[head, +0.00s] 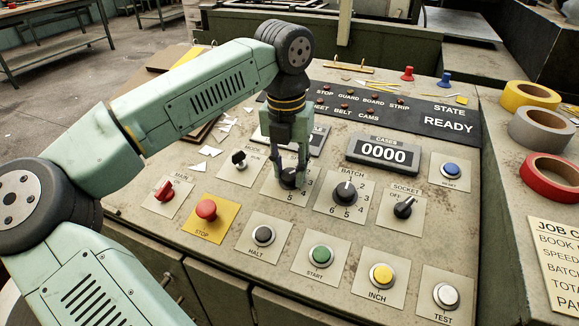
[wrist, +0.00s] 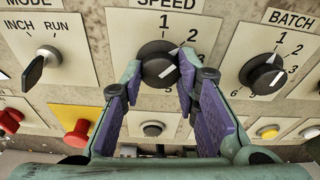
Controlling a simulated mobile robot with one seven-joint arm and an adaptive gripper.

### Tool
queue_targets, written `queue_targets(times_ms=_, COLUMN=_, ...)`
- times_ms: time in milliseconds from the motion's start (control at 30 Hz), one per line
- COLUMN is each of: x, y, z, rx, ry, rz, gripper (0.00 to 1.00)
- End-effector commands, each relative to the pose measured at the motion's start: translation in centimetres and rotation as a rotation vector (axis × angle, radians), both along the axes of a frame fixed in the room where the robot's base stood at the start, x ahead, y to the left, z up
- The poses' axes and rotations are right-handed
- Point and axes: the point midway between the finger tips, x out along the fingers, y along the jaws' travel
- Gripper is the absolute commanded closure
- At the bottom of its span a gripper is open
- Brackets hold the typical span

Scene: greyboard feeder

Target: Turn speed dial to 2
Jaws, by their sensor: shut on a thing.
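The black round speed dial (head: 289,178) sits on a pale plate in the panel's middle row. In the wrist view the speed dial (wrist: 157,63) shows between my fingers, under the label SPEED. Numbers 1 and 2 are readable at its upper right and 5 below; the others are partly hidden by a finger. A short white mark shows on the dial's right side; I cannot tell exactly which number it points to. My gripper (head: 290,172) points down and is shut on the dial, with purple-padded fingers (wrist: 158,82) at its left and right sides.
The batch dial (wrist: 263,74) stands close to the right of my gripper, and the black mode switch (wrist: 41,66) to the left. The red stop button (head: 206,210), halt button (head: 263,235) and green start button (head: 320,256) lie nearer the front. A counter (head: 384,153) reads 0000.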

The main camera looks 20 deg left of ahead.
Motion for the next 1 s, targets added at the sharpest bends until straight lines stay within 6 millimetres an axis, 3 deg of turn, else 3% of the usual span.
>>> queue_targets(times_ms=333, x=0.0, y=0.0, z=0.0, rx=0.000, ry=0.001, rz=-0.001, gripper=0.51)
queue_targets(times_ms=667, x=0.0, y=0.0, z=0.3, rx=0.001, ry=0.000, rz=-0.001, gripper=0.51)
queue_targets(times_ms=767, x=0.0, y=0.1, z=1.3, rx=0.002, ry=-0.001, rz=-0.001, gripper=0.51)
queue_targets(times_ms=1000, x=-0.2, y=0.1, z=6.3, rx=0.003, ry=-0.002, rz=0.000, gripper=0.51)
